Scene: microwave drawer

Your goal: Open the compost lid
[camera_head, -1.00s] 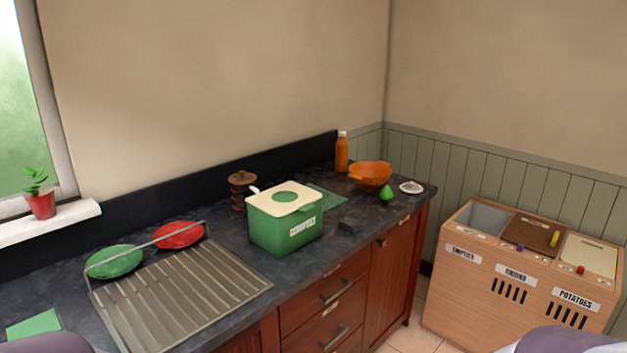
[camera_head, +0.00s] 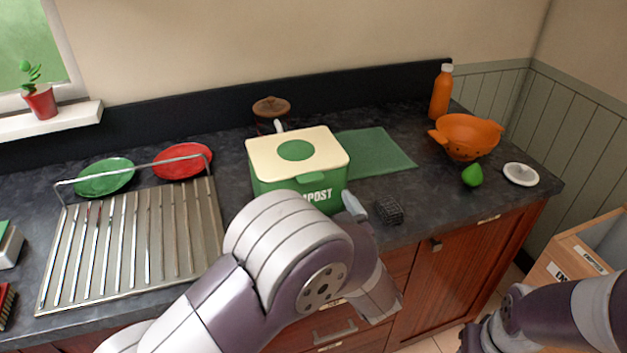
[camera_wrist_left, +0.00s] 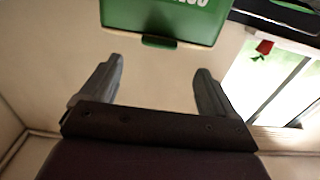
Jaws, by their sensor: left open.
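The green compost bin (camera_head: 265,190) stands on the dark counter with its cream lid (camera_head: 320,143) shut. The lid has a green round patch on top and a green tab (camera_head: 311,178) at the front edge. My left gripper (camera_head: 353,206) is just in front of the bin's right front corner, mostly hidden by my own arm. In the left wrist view its two fingers (camera_wrist_left: 155,78) are apart with nothing between them. There the bin's green front (camera_wrist_left: 175,15) and a tab (camera_wrist_left: 160,42) show upside down beyond the fingertips. My right gripper is out of view.
A metal dish rack (camera_head: 130,240) is left of the bin. A small dark block (camera_head: 389,211) lies close to its right. A green mat (camera_head: 375,153), orange colander (camera_head: 467,134), green pear (camera_head: 472,175) and orange bottle (camera_head: 441,93) are further right. A brown-lidded jar (camera_head: 271,106) stands behind.

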